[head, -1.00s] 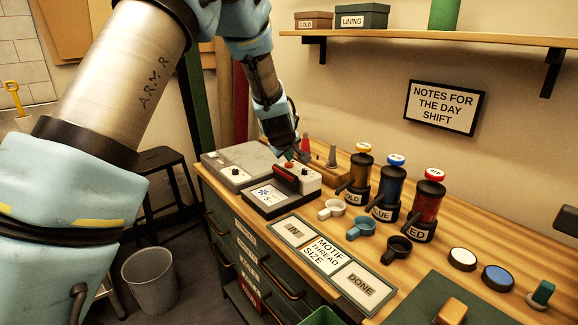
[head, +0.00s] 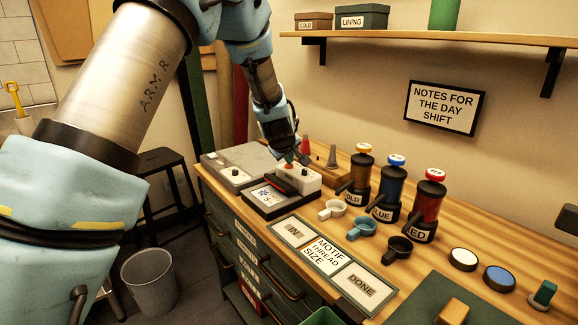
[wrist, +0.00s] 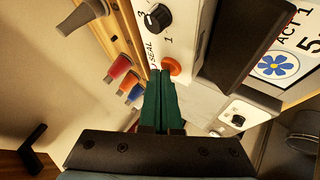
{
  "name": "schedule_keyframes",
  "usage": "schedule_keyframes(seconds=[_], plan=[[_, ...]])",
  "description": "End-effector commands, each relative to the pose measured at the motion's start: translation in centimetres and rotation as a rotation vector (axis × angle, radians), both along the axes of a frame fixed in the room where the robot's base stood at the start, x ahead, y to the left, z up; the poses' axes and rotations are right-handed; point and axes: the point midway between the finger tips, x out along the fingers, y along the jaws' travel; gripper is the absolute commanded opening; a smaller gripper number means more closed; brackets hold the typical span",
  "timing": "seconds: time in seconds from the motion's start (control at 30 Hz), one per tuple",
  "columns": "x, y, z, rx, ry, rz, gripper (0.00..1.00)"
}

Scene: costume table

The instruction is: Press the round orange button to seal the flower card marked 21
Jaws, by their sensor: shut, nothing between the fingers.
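The round orange button (wrist: 171,67) sits on the white sealing box, next to the lettering SEAL in the wrist view. The white box (head: 309,179) stands on the dark machine (head: 263,209) on the table. My gripper (wrist: 166,75) is shut and empty, its green fingertips right by the button; I cannot tell whether they touch it. In the head view my gripper (head: 289,157) points down over the box's back left end. A card with a blue flower (wrist: 275,65) lies in the machine; it also shows in the head view (head: 267,194). Its number is cut off.
A black dial (wrist: 157,17) marked 3 and 1 sits beside the button. A grey box (head: 232,157) with a knob stands left of the machine. Grey and red cones (head: 332,156) stand close behind. Thread bottles (head: 393,190) and cups (head: 362,227) are to the right.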

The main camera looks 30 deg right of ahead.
Motion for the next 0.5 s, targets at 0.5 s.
schedule_keyframes(seconds=[0.5], plan=[[-0.05, 0.0, 0.85, 0.001, 0.001, 0.0, 0.0]])
